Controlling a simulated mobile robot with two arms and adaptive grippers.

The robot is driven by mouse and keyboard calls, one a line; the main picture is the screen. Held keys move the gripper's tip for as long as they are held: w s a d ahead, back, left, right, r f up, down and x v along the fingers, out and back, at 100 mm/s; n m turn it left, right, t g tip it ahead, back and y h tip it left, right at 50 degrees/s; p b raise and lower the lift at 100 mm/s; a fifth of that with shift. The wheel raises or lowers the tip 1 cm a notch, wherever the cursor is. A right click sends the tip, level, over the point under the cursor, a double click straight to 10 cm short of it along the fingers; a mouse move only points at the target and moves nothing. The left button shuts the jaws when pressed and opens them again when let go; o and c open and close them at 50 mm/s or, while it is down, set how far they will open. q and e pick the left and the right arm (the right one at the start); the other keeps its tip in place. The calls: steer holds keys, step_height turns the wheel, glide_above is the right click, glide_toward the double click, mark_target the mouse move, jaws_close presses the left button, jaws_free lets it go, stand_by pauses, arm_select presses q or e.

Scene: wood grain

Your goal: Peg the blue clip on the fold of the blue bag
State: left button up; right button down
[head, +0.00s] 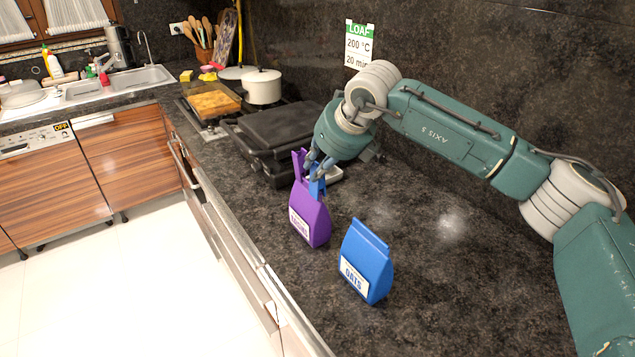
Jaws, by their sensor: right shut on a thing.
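The blue bag (366,262), labelled OATS, stands upright on the dark counter with its folded top edge bare. The blue clip (317,187) is between the fingers of my right gripper (316,168), which is shut on it. That gripper points down over the top of a purple bag (310,217), to the left of and beyond the blue bag. The clip overlaps the purple bag's top in the picture; I cannot tell whether they touch. The gripper hides part of the clip. My left gripper is not in view.
A purple upright piece (299,162), perhaps a clip, shows at the purple bag's top, close to my right gripper. A black grill (285,130) stands behind. The counter (455,290) right of the blue bag is clear. Its front edge runs close by the bags' left.

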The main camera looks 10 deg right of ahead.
steer(key=shift+r+p, duration=0.35)
steer(key=shift+r, duration=1.15)
steer(key=shift+r+p, duration=0.5)
steer(key=shift+r, duration=1)
steer(key=s+a+r+b, duration=0.1)
steer(key=s+r+b, duration=0.1)
steer(key=s, duration=0.5)
steer(key=s+a+r+b, duration=0.2)
steer(key=s+b, duration=0.2)
steer(key=s, duration=0.3)
steer(key=shift+s+b, duration=0.35)
